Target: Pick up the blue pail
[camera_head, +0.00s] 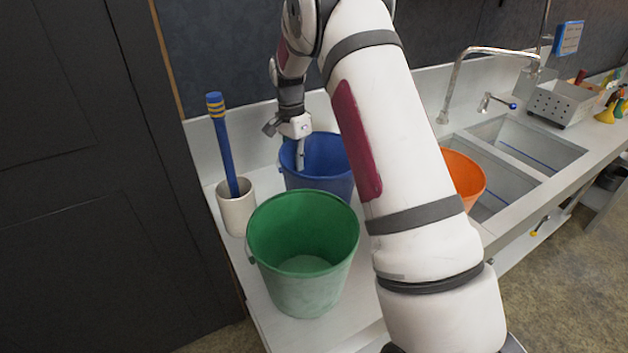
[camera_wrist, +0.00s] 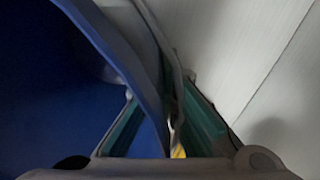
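The blue pail (camera_head: 330,172) stands on the counter behind the green pail, its right part hidden by my arm. My gripper (camera_head: 299,155) points down at its left rear rim, with a finger reaching down at the opening. In the wrist view, the blue inside of the pail (camera_wrist: 45,95) fills the left side. The pail's rim and wall run between the two teal-padded fingers of my gripper (camera_wrist: 165,120). Blue shows between the left finger and the wall, so the fingers look apart. The fingertips are partly hidden by the rim.
A green pail (camera_head: 305,275) stands in front of the blue one. A white cup (camera_head: 238,212) with a blue stick (camera_head: 222,145) is close on the left. An orange pail (camera_head: 466,172) and sinks (camera_head: 525,142) lie to the right. The wall is close behind.

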